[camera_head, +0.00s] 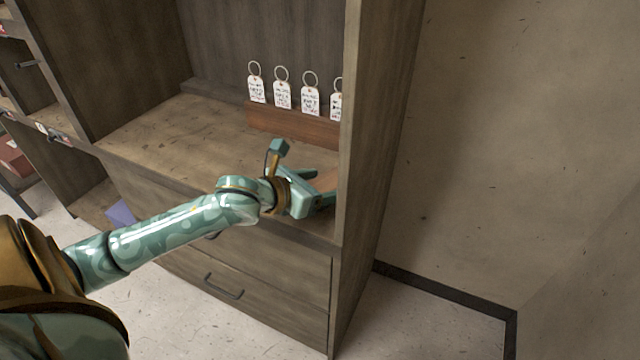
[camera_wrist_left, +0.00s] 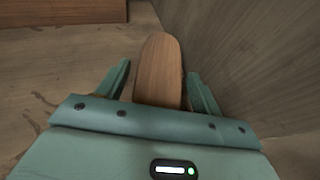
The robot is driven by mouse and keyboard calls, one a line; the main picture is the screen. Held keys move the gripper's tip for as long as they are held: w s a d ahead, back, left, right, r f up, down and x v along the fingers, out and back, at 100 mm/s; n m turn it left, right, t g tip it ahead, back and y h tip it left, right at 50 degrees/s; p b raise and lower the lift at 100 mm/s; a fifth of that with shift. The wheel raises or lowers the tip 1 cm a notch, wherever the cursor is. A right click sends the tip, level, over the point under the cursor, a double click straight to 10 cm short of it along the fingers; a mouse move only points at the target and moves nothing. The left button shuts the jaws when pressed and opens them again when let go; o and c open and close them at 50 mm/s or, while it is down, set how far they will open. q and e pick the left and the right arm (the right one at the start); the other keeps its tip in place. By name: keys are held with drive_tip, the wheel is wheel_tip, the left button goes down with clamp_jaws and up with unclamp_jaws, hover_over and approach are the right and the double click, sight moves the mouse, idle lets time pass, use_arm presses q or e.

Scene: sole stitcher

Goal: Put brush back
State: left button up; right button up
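The brush (camera_head: 328,181) shows as a small patch of brown wood on the right end of the shelf, partly hidden by my left gripper (camera_head: 319,187). In the left wrist view the brush (camera_wrist_left: 158,70) is a long wooden piece with a rounded far end, and its near end is hidden by the gripper body. The two fingers of my left gripper (camera_wrist_left: 160,84) stand on either side of it, with a narrow gap to the wood on each side. The gripper is open. Bristles do not show. My right gripper is not in view.
The shelf board (camera_head: 165,130) is clear at left. A wooden block (camera_head: 290,124) with several tags on rings (camera_head: 282,92) stands at the back. The cabinet's side wall (camera_head: 372,130) is close on the right. Drawers (camera_head: 225,285) are below.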

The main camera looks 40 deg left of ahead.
use_arm(q)
drive_tip(key=shift+s+a+r+p, duration=0.1)
drive_tip(key=shift+s+r+p, duration=0.25)
drive_tip(key=p+v, duration=0.2)
drive_tip(key=v, duration=0.1)
drive_tip(key=shift+s+r, duration=0.2)
drive_tip(key=p+v, duration=0.4)
drive_tip(key=v, duration=0.3)
drive_tip(key=shift+s, duration=0.4)
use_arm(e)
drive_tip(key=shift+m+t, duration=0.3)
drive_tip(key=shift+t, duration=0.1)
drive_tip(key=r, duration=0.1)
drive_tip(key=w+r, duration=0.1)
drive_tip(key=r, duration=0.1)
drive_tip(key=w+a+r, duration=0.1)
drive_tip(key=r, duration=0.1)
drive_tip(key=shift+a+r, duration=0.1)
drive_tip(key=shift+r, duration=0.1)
use_arm(q)
drive_tip(key=shift+a+f, duration=0.1)
